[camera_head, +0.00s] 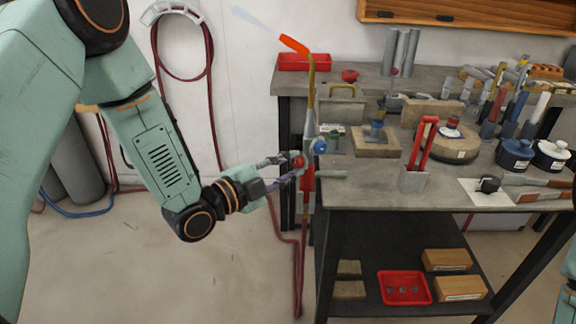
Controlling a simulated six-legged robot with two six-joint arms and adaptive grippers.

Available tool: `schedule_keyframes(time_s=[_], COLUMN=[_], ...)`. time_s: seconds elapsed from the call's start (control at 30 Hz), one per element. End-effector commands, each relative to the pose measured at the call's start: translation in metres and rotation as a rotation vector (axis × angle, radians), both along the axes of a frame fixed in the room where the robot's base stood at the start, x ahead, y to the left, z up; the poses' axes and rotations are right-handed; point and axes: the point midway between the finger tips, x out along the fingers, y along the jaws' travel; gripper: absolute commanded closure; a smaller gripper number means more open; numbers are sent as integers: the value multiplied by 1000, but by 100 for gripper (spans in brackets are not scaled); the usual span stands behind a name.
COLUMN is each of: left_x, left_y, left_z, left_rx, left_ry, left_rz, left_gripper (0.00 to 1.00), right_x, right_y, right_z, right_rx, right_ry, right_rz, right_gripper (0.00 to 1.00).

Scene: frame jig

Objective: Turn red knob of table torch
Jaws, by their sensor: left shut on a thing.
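The table torch (310,108) stands upright at the left edge of the workbench, with a brass-coloured neck and an orange tip (293,44). A pale blue streak (252,19) extends up and left from the tip. The red knob (298,162) is on the left side of the torch's lower body, and a blue knob (320,146) is on its right. My left gripper (293,167) reaches in from the left, shut on the red knob, with its fingers partly covering it. My right gripper is out of view.
The workbench (350,188) holds red-handled tools in a grey block (412,181), a round stand (447,142), blue and white pots and several hand tools. Red hoses (303,250) hang below the torch. The floor left of the bench is clear.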

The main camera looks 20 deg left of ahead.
Motion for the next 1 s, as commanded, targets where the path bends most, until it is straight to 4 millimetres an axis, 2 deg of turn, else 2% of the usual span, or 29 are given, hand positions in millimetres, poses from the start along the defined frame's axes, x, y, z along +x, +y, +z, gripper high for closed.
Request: schedule_keyframes(time_s=[0.03, 0.07, 0.33, 0.7, 1.0], left_x=[0, 0, 0, -3, -29], left_y=[0, 0, 0, 2, 19], left_z=[-1, -1, 0, 0, 2], left_rx=[2, 2, 0, -1, -5], left_ry=[3, 3, 2, 2, 3], left_rz=[0, 0, 0, 2, 6], left_gripper=[100, 76, 53, 53, 53], right_x=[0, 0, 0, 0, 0], right_y=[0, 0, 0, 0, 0], right_z=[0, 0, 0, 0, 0], right_rx=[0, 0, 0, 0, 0], right_ry=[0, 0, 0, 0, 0], right_rz=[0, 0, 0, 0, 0], right_gripper=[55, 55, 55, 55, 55])
